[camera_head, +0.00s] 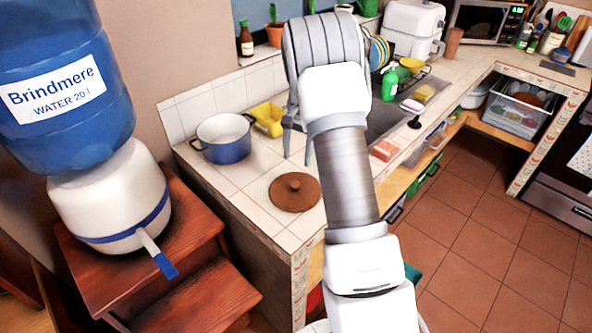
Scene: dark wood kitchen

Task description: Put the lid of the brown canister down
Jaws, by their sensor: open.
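A round brown lid (295,191) with a small knob on top lies flat on the white tiled counter (240,195), near its front left corner. My gripper (298,158) is above and behind the lid in the picture, with its fingers apart and pointing down. Nothing shows between the fingers, and the lid is clear of them. I cannot make out the brown canister itself; my arm covers part of the counter.
A pinkish block (384,149) and green bottle (390,83) are to the right, near the sink. A water dispenser (112,190) stands at left.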

